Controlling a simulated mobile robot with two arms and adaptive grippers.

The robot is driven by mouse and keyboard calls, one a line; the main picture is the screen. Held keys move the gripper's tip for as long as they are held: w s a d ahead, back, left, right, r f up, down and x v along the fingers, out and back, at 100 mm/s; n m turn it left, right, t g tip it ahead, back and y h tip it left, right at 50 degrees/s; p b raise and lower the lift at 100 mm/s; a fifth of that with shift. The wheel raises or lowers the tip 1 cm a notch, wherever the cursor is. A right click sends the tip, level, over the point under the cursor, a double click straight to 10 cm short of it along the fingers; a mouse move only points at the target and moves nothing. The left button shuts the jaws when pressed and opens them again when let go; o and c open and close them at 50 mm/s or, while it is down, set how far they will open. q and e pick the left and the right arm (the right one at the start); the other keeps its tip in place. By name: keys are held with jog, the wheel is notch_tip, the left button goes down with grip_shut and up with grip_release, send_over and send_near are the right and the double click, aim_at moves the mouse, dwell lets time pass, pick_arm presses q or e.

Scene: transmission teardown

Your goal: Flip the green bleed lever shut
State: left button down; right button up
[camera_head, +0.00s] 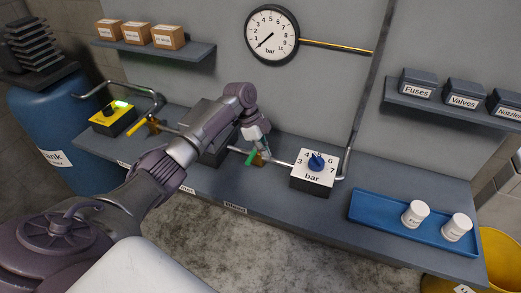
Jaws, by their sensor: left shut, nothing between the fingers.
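The green bleed lever (251,157) sits on the pipe at the middle of the bench, at a brass fitting. It slants down to the left, across the pipe's line. My left gripper (263,150) points down just right of the lever, with its fingers shut and empty. It is very close to the fitting; I cannot tell whether it touches the lever. The gripper partly hides the fitting. My right gripper is not in view.
A regulator box with a blue knob (316,161) stands right of the lever. A yellow lever (136,127) and yellow box (112,116) are left. A dial gauge (271,35) hangs above. A blue tray (375,213) holds two white jars. The bench front is clear.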

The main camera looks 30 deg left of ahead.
pick_arm(q)
jog(key=b+v, duration=0.2)
jog(key=v, duration=0.6)
jog(key=shift+a, duration=0.25)
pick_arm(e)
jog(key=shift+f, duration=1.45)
